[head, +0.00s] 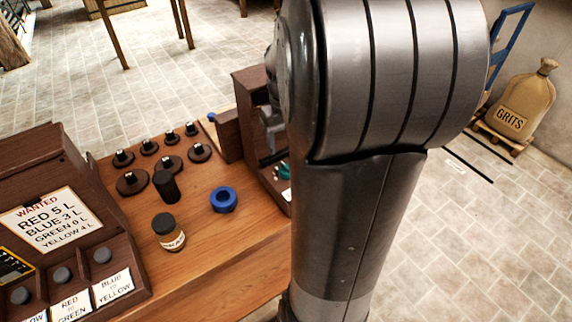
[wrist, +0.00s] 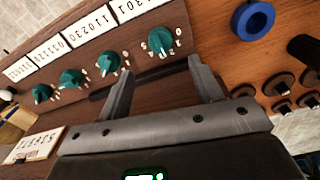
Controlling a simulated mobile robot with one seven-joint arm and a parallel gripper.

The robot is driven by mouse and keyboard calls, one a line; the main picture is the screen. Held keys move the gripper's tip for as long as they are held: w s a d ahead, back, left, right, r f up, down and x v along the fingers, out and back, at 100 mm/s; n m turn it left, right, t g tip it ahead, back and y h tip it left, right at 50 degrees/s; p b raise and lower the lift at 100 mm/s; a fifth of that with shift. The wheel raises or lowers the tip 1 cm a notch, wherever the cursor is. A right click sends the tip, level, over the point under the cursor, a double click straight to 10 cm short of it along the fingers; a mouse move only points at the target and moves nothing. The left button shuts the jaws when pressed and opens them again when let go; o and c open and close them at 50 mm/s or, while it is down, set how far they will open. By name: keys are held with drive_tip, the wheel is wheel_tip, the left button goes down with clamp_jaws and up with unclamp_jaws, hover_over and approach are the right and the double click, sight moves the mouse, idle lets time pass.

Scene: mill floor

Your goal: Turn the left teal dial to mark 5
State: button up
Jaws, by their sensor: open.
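Several teal dials sit in a row on a brown panel (wrist: 150,75), seen upside down in the wrist view. The dial nearest my gripper (wrist: 160,41) is at the right end of that row; with the labels upside down, this looks like the panel's left end. It has small marks around it and a pale pointer line, but I cannot read its setting. The other dials (wrist: 108,63) lie to its left. My gripper (wrist: 155,76) is open, its fingers spread just short of the nearest dial, not around it. In the head view my arm hides most of the panel.
A blue ring (head: 223,199), a black cylinder (head: 166,187), a labelled jar (head: 168,232) and several dark knobbed discs (head: 132,182) stand on the wooden table (head: 215,260). A sloped console with a wanted sign (head: 50,219) is at the left. A grits sack (head: 526,100) stands far right.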

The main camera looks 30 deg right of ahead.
drive_tip(key=n, duration=0.5)
drive_tip(key=shift+f+n, duration=0.2)
drive_tip(key=shift+n, duration=0.1)
drive_tip(key=n, duration=0.4)
drive_tip(key=shift+f+n, duration=0.2)
drive_tip(key=shift+n, duration=0.1)
drive_tip(key=n, duration=0.5)
drive_tip(key=shift+f, duration=0.2)
drive_tip(key=n, duration=0.5)
drive_tip(key=shift+f, duration=0.25)
wheel_tip(320, 180, down, 8)
drive_tip(key=shift+r, duration=0.25)
drive_tip(key=c, duration=1)
